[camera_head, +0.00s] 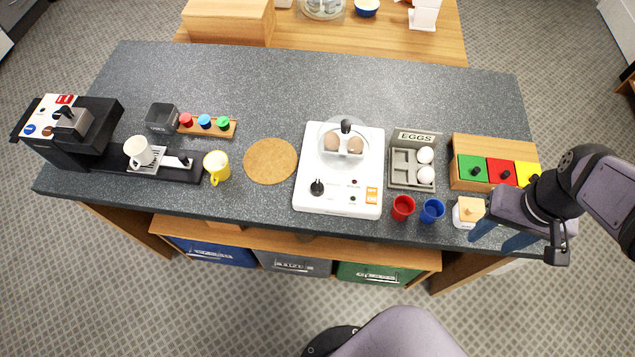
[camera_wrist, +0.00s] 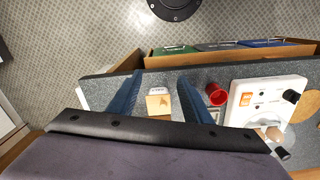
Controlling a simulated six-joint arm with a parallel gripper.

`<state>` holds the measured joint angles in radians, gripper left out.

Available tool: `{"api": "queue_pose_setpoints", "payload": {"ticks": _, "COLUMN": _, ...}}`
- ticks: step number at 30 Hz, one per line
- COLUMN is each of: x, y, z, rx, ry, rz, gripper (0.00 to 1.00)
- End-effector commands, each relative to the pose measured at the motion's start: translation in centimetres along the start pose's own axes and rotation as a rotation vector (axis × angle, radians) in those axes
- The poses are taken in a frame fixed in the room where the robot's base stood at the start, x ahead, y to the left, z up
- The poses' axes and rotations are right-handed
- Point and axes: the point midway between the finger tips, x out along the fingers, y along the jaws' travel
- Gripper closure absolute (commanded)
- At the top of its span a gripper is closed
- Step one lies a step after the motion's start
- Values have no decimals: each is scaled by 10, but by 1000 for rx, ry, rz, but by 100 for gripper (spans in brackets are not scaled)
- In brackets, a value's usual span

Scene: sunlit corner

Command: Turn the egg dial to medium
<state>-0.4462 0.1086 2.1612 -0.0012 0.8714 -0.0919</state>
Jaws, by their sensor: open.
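The white egg cooker (camera_head: 363,188) stands right of the middle of the counter, with two brown eggs (camera_head: 355,144) under its clear lid, which has a black knob (camera_head: 346,125). Its black egg dial (camera_head: 317,188) is on the front left of the panel; the dial mark is too small to read. The cooker and dial (camera_wrist: 291,96) also show at the right of the wrist view. My gripper (camera_head: 497,238) is open and empty at the counter's front right, well right of the dial. In the wrist view, its blue fingers (camera_wrist: 160,98) stand either side of a small wooden-topped jar (camera_wrist: 159,104).
An egg tray (camera_head: 399,178) with white eggs, a red cup (camera_head: 402,207) and a blue cup (camera_head: 432,210) stand between my gripper and the cooker. A cork mat (camera_head: 270,161) and yellow mug (camera_head: 217,167) are left of it. The counter behind (camera_head: 290,85) is clear.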

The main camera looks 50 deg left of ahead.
Motion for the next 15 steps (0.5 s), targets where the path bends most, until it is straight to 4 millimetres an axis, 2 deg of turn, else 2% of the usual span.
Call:
{"api": "queue_pose_setpoints", "payload": {"ticks": 1, "x": 3, "y": -27, "z": -18, "rx": -97, "ry": -2, "rz": 0, "gripper": 55}}
{"api": "queue_pose_setpoints", "payload": {"ticks": 3, "x": 3, "y": -63, "z": -38, "rx": -217, "ry": -2, "rz": 0, "gripper": 55}}
{"api": "queue_pose_setpoints", "payload": {"ticks": 5, "x": 3, "y": -97, "z": -51, "rx": -322, "ry": -2, "rz": 0, "gripper": 55}}
{"api": "queue_pose_setpoints", "payload": {"ticks": 7, "x": 4, "y": -139, "z": -62, "rx": -441, "ry": -3, "rz": 0, "gripper": 55}}
{"api": "queue_pose_setpoints", "payload": {"ticks": 11, "x": 6, "y": -220, "z": -66, "rx": -656, "ry": -2, "rz": 0, "gripper": 55}}
{"api": "queue_pose_setpoints", "payload": {"ticks": 12, "x": 7, "y": -244, "z": -64, "rx": -715, "ry": -2, "rz": 0, "gripper": 55}}
{"api": "queue_pose_setpoints", "payload": {"ticks": 15, "x": 9, "y": -294, "z": -55, "rx": -843, "ry": -2, "rz": 0, "gripper": 55}}
